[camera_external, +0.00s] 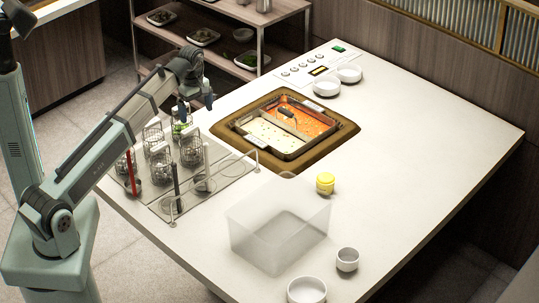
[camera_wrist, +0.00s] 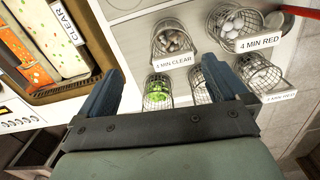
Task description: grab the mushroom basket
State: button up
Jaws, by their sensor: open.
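Several wire baskets stand in a rack in the wrist view. One basket (camera_wrist: 174,38) holds brownish-grey rounded pieces that look like mushrooms, behind a "MIN CLEAR" label. Another basket (camera_wrist: 232,22) holds whitish balls behind a "4 MIN RED" label. A basket of green leaves (camera_wrist: 157,92) and a partly hidden basket (camera_wrist: 199,85) are nearer, and one more basket (camera_wrist: 258,72) is at the right. My gripper (camera_wrist: 163,65) is open and empty. Its fingers spread on either side of the nearer baskets in this picture. In the external view my gripper (camera_external: 197,101) hangs above the rack's far end.
A divided pot (camera_external: 267,145) with red and pale broth is set into the counter (camera_external: 420,140) right of the rack. A clear bin (camera_external: 275,235), a yellow-lidded jar (camera_external: 325,183) and white bowls (camera_external: 307,290) stand nearer. Thin wire loops (camera_external: 235,160) rise beside the rack.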

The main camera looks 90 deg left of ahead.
jog(key=shift+s+a+f+n, duration=0.15)
jog(key=shift+s+n, duration=0.1)
jog(key=shift+s, duration=0.35)
jog(key=shift+s+a+f+n, duration=0.1)
jog(key=shift+s+n, duration=0.15)
jog(key=shift+s, duration=0.3)
send_over(191, 142)
jog(key=f, duration=0.8)
jog(key=shift+w+d+f, duration=0.1)
jog(key=shift+w, duration=0.1)
jog(key=shift+s+f, duration=0.15)
jog(key=shift+f, duration=1.15)
jog(key=shift+s+f, duration=0.1)
jog(key=shift+f, duration=1.2)
jog(key=shift+c, duration=0.2)
jog(key=c, duration=1)
jog(key=shift+o, duration=0.2)
jog(key=shift+r, duration=0.15)
